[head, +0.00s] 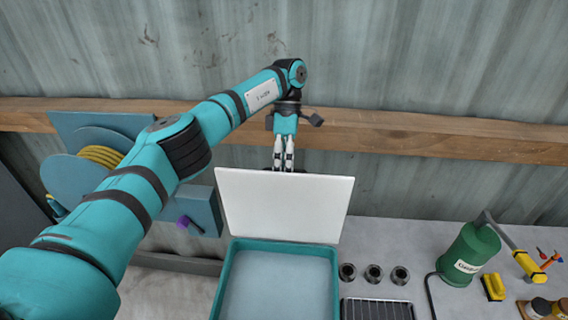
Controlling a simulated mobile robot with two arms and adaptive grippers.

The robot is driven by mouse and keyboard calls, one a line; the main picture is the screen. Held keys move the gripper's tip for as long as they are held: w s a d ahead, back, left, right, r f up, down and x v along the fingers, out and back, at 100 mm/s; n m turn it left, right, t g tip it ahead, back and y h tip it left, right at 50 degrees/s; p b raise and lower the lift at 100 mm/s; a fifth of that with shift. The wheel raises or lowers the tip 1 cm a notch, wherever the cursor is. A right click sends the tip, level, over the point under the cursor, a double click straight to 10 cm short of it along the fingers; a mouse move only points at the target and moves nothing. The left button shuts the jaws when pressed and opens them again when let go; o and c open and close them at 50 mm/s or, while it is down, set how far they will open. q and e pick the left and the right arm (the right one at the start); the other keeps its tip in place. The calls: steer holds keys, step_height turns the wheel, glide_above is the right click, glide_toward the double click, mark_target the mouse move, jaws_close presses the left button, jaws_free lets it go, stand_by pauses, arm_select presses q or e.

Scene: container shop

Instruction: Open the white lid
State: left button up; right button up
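The white lid (283,205) stands raised, nearly upright and leaning slightly back, at the rear edge of a teal box (226,278). The box is open at the top and shows a pale, whitish inside. My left gripper (283,160) points down just behind the lid's top edge. Its two fingers are close together, side by side, with no object seen between them. The fingertips are partly hidden by the lid, so I cannot tell whether they touch it. My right gripper is not in view.
Right of the box are three dark cups (373,274), a dark ridged tray (378,309), a green canister (468,254) and a yellow block (493,287). A wooden beam (420,136) crosses the corrugated wall behind. Yellow hose (100,155) hangs at left.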

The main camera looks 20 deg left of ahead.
arm_select(q)
step_height(320, 180, up, 10)
steer(key=shift+s+r, duration=0.15)
steer(key=shift+r, duration=0.1)
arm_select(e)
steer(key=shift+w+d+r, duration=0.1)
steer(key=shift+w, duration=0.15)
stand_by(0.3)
arm_select(q)
steer(key=shift+s, duration=0.1)
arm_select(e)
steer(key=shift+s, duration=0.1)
